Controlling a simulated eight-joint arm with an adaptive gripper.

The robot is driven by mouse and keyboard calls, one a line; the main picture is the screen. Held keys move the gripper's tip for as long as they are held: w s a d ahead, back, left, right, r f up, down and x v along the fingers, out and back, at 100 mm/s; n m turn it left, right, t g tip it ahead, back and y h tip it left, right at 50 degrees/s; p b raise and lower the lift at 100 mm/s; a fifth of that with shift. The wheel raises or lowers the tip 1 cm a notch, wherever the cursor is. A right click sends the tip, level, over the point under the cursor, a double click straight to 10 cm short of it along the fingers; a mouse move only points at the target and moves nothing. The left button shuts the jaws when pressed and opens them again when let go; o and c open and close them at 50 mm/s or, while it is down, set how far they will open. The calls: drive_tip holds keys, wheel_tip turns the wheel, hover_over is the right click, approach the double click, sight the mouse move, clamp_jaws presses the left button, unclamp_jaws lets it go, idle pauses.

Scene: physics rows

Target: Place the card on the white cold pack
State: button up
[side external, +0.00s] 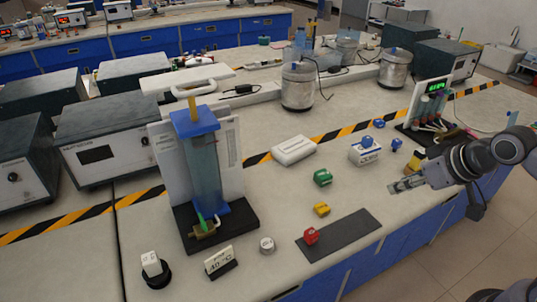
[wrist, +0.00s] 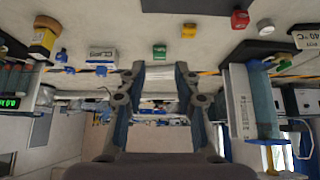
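A small white card (side external: 219,261) marked with a temperature stands in a dark base near the front left of the bench, and it shows at the upper right edge of the wrist view (wrist: 306,39). The white cold pack (side external: 294,150) lies flat in mid-bench, beside the striped tape, with nothing on it. My gripper (side external: 396,188) is above the right part of the bench, far from the card and to the right of the pack. In the wrist view its two fingers (wrist: 158,72) are spread apart with nothing held between them.
Green (side external: 322,177), yellow (side external: 321,209) and red (side external: 311,236) blocks lie between card and gripper, the red one on a dark mat (side external: 345,238). A tall blue column apparatus (side external: 203,170) stands behind the card. A white-blue box (side external: 365,154) is right of the pack.

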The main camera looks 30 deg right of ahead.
idle(0.3)
drive_tip(key=w+a+m+g+y, duration=0.2)
drive_tip(key=w+a+m+y, duration=0.1)
drive_tip(key=w+a+m, duration=0.4)
drive_tip(key=m+g+y, duration=0.7)
drive_tip(key=m+y, duration=0.1)
drive_tip(key=y, duration=0.2)
approach(216, 255)
drive_tip(key=shift+w+d+f, duration=0.35)
drive_tip(key=shift+w+d, duration=0.3)
drive_tip(key=shift+d, duration=0.05)
drive_tip(key=shift+s+a+f+m+g, duration=0.15)
drive_tip(key=shift+a+f+m+g, duration=0.15)
drive_tip(key=shift+f+m+g, duration=0.1)
drive_tip(key=x, duration=0.5)
drive_tip(key=shift+s+a, duration=0.1)
drive_tip(key=shift+a, duration=0.1)
drive_tip(key=shift+r+x, duration=0.1)
drive_tip(key=shift+x, duration=1.25)
drive_tip(key=shift+r+x, duration=0.15)
drive_tip(key=shift+x, duration=1.2)
drive_tip(key=shift+s, duration=0.1)
clamp_jaws()
